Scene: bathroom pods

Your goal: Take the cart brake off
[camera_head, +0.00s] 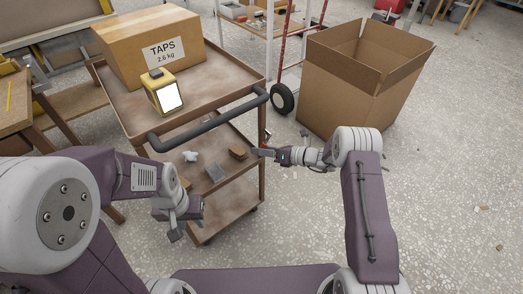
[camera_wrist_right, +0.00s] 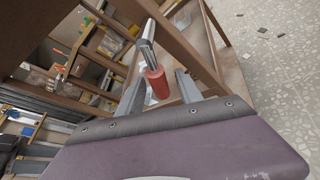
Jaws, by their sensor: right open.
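The brown cart (camera_head: 205,105) stands in front of me with a dark push handle (camera_head: 210,118) on its near side. A brake lever with a red grip (camera_wrist_right: 157,83) and metal shank (camera_wrist_right: 147,47) shows in the right wrist view. A small red part also shows by the cart's right post in the head view (camera_head: 267,134). My right gripper (camera_wrist_right: 160,92) is open, its fingers either side of the red grip as seen from the wrist; I cannot tell whether they touch it. My left gripper (camera_head: 176,232) hangs low before the cart's lower shelves; its jaw opening is unclear.
A TAPS box (camera_head: 150,48) and a yellow lamp (camera_head: 161,92) sit on the cart's top. Small items lie on the middle shelf. An open cardboard box (camera_head: 360,85) and a red hand truck (camera_head: 283,97) stand behind right.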

